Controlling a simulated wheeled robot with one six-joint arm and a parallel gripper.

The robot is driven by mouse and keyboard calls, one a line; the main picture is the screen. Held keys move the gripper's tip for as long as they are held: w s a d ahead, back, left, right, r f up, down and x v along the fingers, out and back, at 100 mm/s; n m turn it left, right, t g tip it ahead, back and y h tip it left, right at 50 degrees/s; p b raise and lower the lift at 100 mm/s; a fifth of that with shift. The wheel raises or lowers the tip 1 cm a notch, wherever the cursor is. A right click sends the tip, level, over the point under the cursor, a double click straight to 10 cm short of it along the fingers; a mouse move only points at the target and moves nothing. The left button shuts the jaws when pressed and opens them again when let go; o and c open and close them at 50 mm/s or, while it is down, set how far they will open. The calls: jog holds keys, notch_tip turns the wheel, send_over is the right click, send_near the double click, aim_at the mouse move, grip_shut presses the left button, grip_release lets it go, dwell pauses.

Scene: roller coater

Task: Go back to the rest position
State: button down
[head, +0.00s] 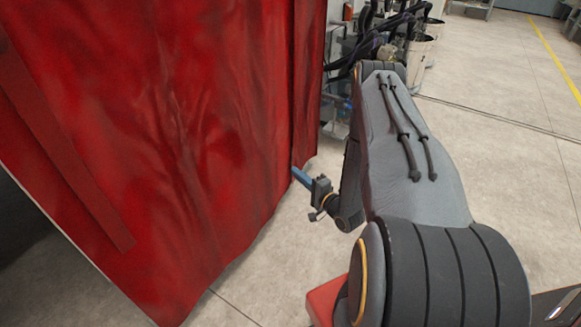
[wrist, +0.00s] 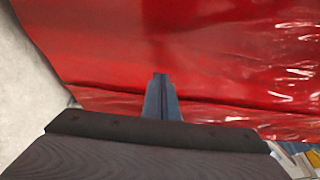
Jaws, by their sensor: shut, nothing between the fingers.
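My gripper (wrist: 161,97) is shut and empty, with its fingers together in the lower middle of the wrist view. In the head view my gripper (head: 301,177) points left toward a large red curtain (head: 190,120). Its tips are at the curtain's right edge in the picture; I cannot tell whether they touch it. The curtain also fills most of the wrist view (wrist: 200,50), beyond the fingertips. My arm stretches forward from the lower right of the head view, bent down at its far end.
Machinery with dark hoses (head: 385,30) and pale containers (head: 418,55) stands behind the arm. The concrete floor (head: 510,110) at the right is clear, with a yellow line (head: 555,60) on it. A red block-like part (head: 325,300) shows low beside the arm.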

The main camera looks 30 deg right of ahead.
jog(key=w+a+r+n+g+h, duration=0.1)
jog(key=w+r+n+g+h, duration=0.1)
jog(key=w+r+n+g, duration=0.4)
jog(key=s+a+r+n+g+h, duration=0.2)
jog(key=s+a+r+n, duration=0.15)
jog(key=r, duration=0.65)
jog(key=s+a+r+n+g, duration=0.2)
jog(key=s+a+r, duration=0.2)
jog(key=s, duration=0.4)
jog(key=s+a+r+n+g, duration=0.25)
jog(key=s+a, duration=0.25)
jog(key=s, duration=0.4)
jog(key=s+a+r+n+g, duration=0.25)
jog(key=s+a+r, duration=0.2)
jog(key=s, duration=0.35)
jog(key=s+a+r+n+g, duration=0.35)
jog(key=s+a+r, duration=0.25)
jog(key=s+a, duration=0.6)
jog(key=d+r+m+p, duration=0.4)
jog(key=d+r+p, duration=0.8)
jog(key=p, duration=1.1)
notch_tip(320, 180, up, 4)
jog(key=shift+d+r+t, duration=0.2)
jog(key=shift+r+t, duration=0.05)
jog(key=shift+t, duration=0.2)
